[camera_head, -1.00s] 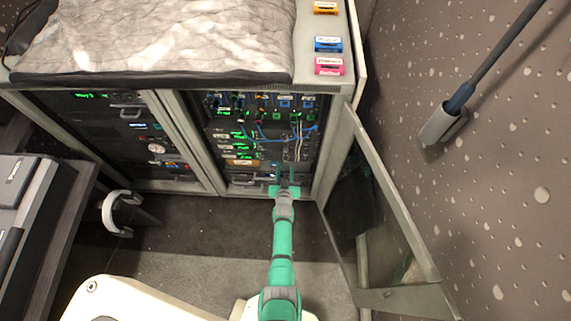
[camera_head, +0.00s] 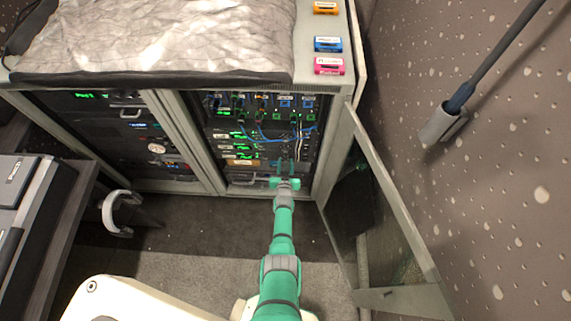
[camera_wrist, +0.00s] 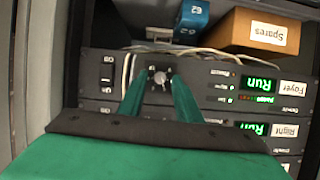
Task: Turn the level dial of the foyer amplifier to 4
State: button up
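The foyer amplifier (camera_wrist: 214,80) is a dark rack unit with a green Run display and a white Foyer label (camera_wrist: 287,90). The wrist view is upside down. Its level dial (camera_wrist: 160,78) is a small pale knob on a dark square plate; its pointer setting is too small to read. My gripper (camera_wrist: 160,80) is open, with one green finger on each side of the dial. A narrow gap seems to show at each side, though contact is hard to judge. In the head view my gripper (camera_head: 285,164) reaches into the lower right of the open rack.
The glass door (camera_head: 380,215) stands open to the right. Cables (camera_head: 275,138) hang in the rack.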

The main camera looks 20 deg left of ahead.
grip_shut()
jog(key=shift+d, duration=0.1)
jog(key=shift+w+d+m, duration=0.1)
jog(key=shift+m, duration=0.4)
jog(key=shift+m+y, duration=0.6)
jog(key=shift+y, duration=0.1)
jog(key=shift+o, duration=1.3)
grip_release()
